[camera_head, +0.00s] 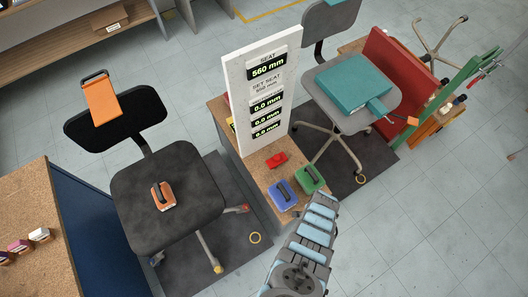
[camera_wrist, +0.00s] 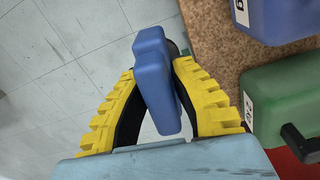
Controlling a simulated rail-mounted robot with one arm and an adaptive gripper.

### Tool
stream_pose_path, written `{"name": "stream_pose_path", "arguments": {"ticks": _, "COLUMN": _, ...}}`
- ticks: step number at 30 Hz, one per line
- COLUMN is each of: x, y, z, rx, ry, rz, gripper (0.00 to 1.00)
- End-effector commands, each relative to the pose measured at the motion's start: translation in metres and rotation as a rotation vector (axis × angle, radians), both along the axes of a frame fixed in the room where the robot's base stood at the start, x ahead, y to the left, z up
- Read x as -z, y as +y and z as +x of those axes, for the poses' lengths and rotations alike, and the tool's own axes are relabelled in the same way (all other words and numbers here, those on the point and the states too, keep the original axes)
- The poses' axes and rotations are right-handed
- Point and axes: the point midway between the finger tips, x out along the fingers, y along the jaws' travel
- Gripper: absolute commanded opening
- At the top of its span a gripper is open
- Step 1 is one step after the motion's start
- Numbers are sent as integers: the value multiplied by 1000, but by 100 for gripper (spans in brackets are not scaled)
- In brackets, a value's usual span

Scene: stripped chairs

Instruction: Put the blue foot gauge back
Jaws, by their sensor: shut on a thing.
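In the wrist view my gripper (camera_wrist: 156,70), with yellow ribbed fingers, is shut on a smooth blue piece (camera_wrist: 158,88), taken here as the blue foot gauge. The piece is tilted between the fingers, with pale floor tiles beyond it. In the head view my gripper (camera_head: 324,203) is beside the right front edge of the cork-topped bench (camera_head: 262,178). The held piece cannot be made out there; my arm seems to hide it.
A blue block (camera_head: 283,193) and a green block (camera_head: 309,178), both with dark handles, sit on the bench near my gripper. A red piece (camera_head: 277,160) lies behind them. A white sign board (camera_head: 262,90) stands upright.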

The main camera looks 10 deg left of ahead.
Motion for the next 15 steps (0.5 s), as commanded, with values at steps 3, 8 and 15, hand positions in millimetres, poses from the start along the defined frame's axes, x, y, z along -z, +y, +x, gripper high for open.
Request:
{"name": "stream_pose_path", "arguments": {"ticks": 3, "x": 0, "y": 0, "z": 1, "rx": -3, "ry": -4, "rz": -1, "gripper": 0}}
{"name": "stream_pose_path", "arguments": {"ticks": 8, "x": 1, "y": 1, "z": 2, "rx": -9, "ry": -6, "rz": -1, "gripper": 0}}
{"name": "stream_pose_path", "arguments": {"ticks": 15, "x": 4, "y": 3, "z": -1, "rx": -16, "ry": -4, "rz": 1, "gripper": 0}}
